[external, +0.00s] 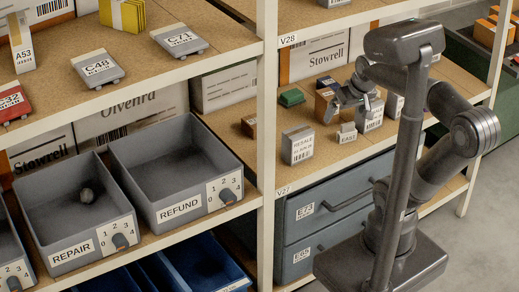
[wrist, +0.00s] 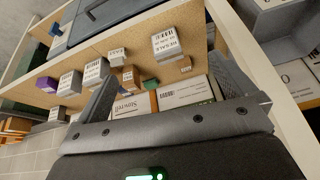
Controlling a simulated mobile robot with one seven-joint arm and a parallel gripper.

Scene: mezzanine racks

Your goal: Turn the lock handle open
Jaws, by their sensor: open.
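No part is plainly marked as a lock handle, and I cannot tell which one it is. The blue-grey upper drawer E73 (external: 325,208) under the right-hand shelf has a dark bar handle (external: 347,200). The lower drawer E65 (external: 297,263) sits below it, partly hidden by my arm. A blue-grey front with a dark handle (wrist: 104,8) shows at the top left of the wrist view. My gripper (external: 338,103) is open above the shelf's small boxes, apart from the drawers. Its two fingers also show in the wrist view (wrist: 165,88), spread, with nothing held.
Small boxes crowd the shelf by my gripper, including the RESALE box (external: 297,146) and a green block (external: 291,97). Floor is clear at right.

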